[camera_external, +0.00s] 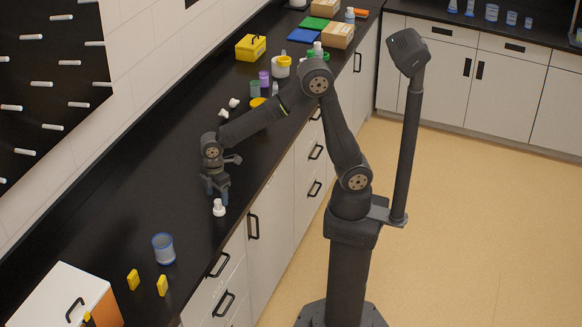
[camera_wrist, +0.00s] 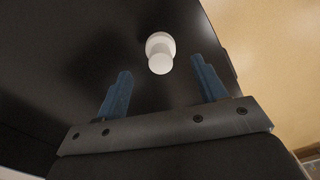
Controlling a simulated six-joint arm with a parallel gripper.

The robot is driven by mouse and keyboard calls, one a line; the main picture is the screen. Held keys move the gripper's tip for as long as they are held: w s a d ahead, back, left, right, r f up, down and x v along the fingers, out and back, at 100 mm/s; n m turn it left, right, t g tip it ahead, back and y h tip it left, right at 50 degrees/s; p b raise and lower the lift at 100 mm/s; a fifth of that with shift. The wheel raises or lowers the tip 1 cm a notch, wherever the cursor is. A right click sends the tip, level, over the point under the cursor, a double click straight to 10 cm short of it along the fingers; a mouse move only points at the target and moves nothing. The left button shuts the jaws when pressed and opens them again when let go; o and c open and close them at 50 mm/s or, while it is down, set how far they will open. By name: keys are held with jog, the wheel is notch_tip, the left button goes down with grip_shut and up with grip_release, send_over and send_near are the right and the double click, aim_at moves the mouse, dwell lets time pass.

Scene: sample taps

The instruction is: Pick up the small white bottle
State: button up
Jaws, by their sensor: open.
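The small white bottle (camera_external: 219,208) stands upright on the black counter near its front edge. In the wrist view the white bottle (camera_wrist: 160,52) shows beyond the fingertips, between the lines of the two fingers. My gripper (camera_external: 217,192) is just behind and above the bottle in the external view, with its blue fingers pointing down. In the wrist view my gripper (camera_wrist: 160,78) has its two blue fingers wide apart with nothing between them. I see no contact between the fingers and the bottle.
A blue-rimmed clear beaker (camera_external: 164,249) and two yellow items (camera_external: 133,279) (camera_external: 162,285) stand to the left on the black counter (camera_external: 110,225). Small white pieces (camera_external: 224,112), coloured containers (camera_external: 264,80) and a yellow box (camera_external: 250,47) stand farther back. The counter around the bottle is clear.

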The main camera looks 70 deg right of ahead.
aim_at(218, 201)
jog(key=shift+s+f, duration=0.1)
jog(key=shift+f, duration=2.7)
jog(key=shift+c, duration=0.3)
jog(key=c, duration=1)
